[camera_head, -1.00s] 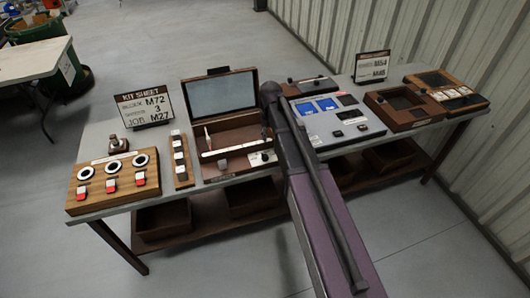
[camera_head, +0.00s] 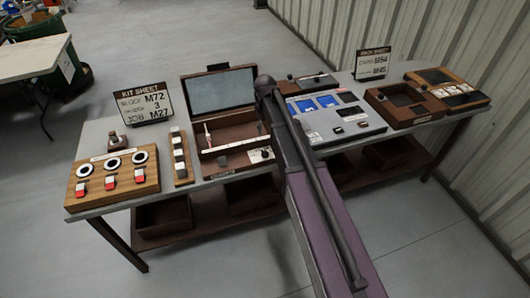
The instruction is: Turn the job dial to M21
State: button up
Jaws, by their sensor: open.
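A small black knob (camera_head: 265,153) sits on a pale plate at the front right of the open brown box (camera_head: 217,143), just left of my arm. It may be the job dial; its marks and pointer are too small to read. The kit sheet (camera_head: 145,104) at the back left reads block M72, a 3 on the middle line, and job M27. My arm crosses the middle of the view from the bottom, its dark upper end in front of the table's back half. My gripper is not visible; the arm may hide it.
A wooden panel (camera_head: 140,183) with rings and red switches is at the table's left end. A grey panel with blue screens (camera_head: 332,128) stands right of my arm. Further right are a brown tray (camera_head: 408,121) and another sign (camera_head: 372,64). Bins sit on the lower shelf.

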aim_at(265, 151)
jog(key=shift+f+b, duration=6.1)
jog(key=shift+f, duration=0.2)
grip_shut()
